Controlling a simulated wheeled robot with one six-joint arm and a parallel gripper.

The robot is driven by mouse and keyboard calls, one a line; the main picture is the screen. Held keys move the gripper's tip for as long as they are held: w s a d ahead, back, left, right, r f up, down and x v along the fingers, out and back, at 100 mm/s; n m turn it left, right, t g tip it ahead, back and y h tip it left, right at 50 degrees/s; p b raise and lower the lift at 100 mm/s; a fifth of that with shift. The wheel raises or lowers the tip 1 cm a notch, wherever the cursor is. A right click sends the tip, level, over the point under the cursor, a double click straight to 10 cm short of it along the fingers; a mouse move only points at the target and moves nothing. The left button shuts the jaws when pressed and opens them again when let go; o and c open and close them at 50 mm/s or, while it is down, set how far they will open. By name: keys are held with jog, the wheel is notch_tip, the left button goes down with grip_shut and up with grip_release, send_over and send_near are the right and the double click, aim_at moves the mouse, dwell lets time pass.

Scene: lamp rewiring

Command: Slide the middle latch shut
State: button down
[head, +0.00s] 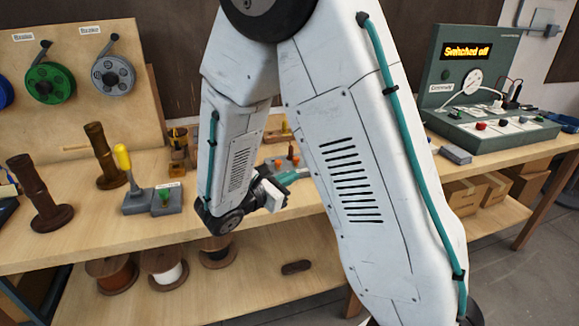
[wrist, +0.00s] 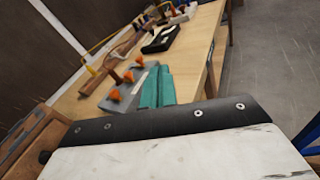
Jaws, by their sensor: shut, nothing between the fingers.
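A grey latch plate (wrist: 122,103) with a row of orange knobs shows in the wrist view, just left of my gripper. The middle orange knob (wrist: 128,77) sits between a nearer knob (wrist: 115,95) and a farther knob (wrist: 139,61). In the head view small orange knobs (head: 290,151) show behind my gripper, partly hidden by my arm. My gripper (wrist: 158,87) has teal fingers, shut together and empty, beside the plate. It also shows in the head view (head: 297,175). Whether the fingers touch a knob, and how far each latch is slid, I cannot tell.
A yellow-handled lever (head: 125,165) and dark wooden posts (head: 104,155) stand left on the bench (head: 170,225). A green console (head: 490,125) reading "Switched off" stands at the right. Wire spools (head: 50,83) hang on the back board. A black item (wrist: 163,38) lies beyond the latches.

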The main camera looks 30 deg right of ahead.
aim_at(295, 160)
jog(key=w+a+f+n+t, duration=0.1)
jog(key=f+n, duration=0.1)
jog(key=w+a+f+n+t, duration=0.1)
jog(key=w+t, duration=0.1)
jog(key=w+a+f+n+t, duration=0.2)
jog(key=shift+w+f+n+y, duration=0.1)
jog(key=shift+f+n+y, duration=0.2)
jog(key=x, duration=1.4)
